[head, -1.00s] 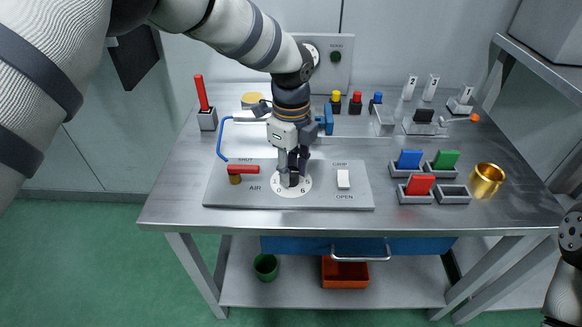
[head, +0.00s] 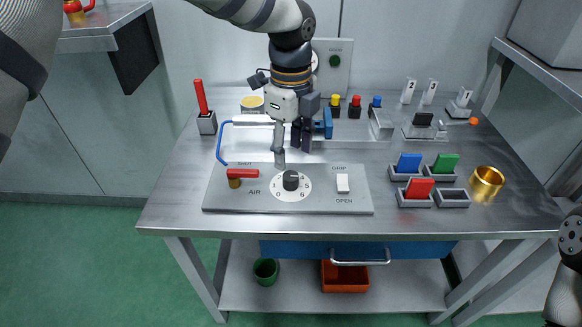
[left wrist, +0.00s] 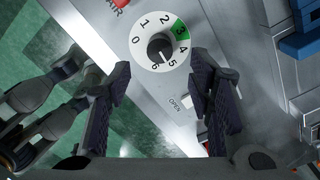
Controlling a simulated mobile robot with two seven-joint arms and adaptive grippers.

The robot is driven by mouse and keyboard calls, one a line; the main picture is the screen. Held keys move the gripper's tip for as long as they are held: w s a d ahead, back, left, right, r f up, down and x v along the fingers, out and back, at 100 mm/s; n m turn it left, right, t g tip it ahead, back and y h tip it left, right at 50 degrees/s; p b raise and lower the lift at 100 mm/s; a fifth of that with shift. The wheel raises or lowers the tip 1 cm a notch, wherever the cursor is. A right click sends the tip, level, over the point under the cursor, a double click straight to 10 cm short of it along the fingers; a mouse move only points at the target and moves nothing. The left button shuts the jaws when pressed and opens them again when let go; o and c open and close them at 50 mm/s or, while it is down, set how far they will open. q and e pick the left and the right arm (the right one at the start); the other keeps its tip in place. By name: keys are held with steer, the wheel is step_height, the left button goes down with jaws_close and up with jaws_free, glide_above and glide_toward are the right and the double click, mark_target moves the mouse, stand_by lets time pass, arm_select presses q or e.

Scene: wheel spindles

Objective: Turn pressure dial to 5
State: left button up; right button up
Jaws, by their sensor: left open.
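The pressure dial is a white round scale (head: 304,190) with a black knob (head: 291,180) on the grey panel. In the left wrist view the dial (left wrist: 147,58) shows numbers 0 to 6 and a green band near 3. The white mark on its knob (left wrist: 160,47) seems to point between 5 and 6. My left gripper (head: 292,157) is open and empty above and behind the dial, clear of the knob. In the left wrist view its fingers (left wrist: 164,78) stand apart with the dial beyond them.
On the same panel (head: 330,203) are a red-handled air valve (head: 243,174) left of the dial and a white grip switch (head: 343,183) to its right. A blue hose (head: 219,145) lies behind the valve. Coloured blocks in trays and a brass cup (head: 486,180) stand at the right.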

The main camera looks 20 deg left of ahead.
mark_target(290, 176)
arm_select(q)
step_height(290, 176, up, 5)
steer(key=shift+r, duration=0.15)
step_height(290, 176, down, 13)
steer(key=n, duration=0.8)
steer(key=shift+r+b, duration=0.2)
steer(key=shift+b, duration=0.2)
